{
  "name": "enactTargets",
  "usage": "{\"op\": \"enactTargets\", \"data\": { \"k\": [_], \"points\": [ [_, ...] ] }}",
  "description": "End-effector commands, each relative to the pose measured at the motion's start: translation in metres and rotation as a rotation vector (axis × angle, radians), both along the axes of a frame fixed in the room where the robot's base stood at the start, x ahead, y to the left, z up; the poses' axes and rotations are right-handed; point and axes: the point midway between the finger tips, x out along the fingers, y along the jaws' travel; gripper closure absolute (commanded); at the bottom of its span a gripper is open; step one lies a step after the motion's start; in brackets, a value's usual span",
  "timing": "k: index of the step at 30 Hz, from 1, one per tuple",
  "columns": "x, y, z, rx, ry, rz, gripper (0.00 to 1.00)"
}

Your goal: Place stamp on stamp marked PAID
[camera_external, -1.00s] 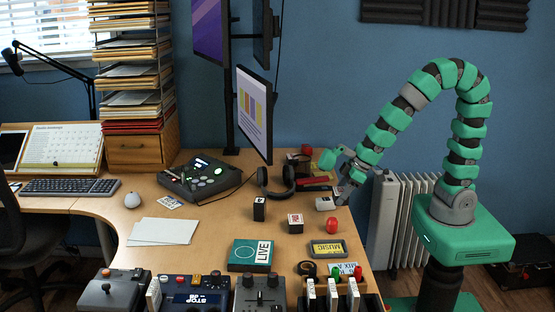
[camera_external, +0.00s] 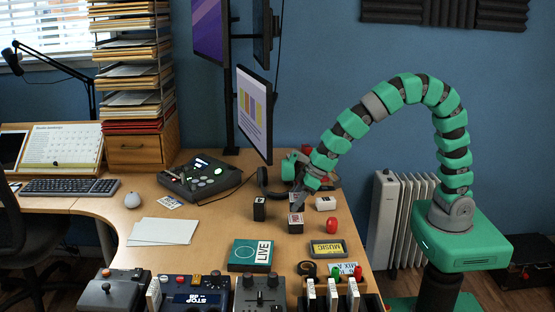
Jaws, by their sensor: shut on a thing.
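The lettering on these stamps is too small to read, so I cannot tell which is marked PAID.
A red rounded object (camera_external: 332,225) stands to the right, near the desk edge.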

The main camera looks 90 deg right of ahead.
Motion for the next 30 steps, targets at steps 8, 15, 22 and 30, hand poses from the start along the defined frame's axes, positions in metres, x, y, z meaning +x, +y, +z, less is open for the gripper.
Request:
{"op": "enactTargets", "data": {
  "k": [8,15,22,30],
  "points": [
    [0.003,0.0,-0.032,0.0,0.001,0.0,0.65],
    [0.004,0.0,-0.035,0.0,-0.001,0.0,0.65],
    [0.003,0.0,-0.038,0.0,0.001,0.0,0.28],
    [0.003,0.0,-0.038,0.0,0.0,0.0,0.2]
  ]
}}
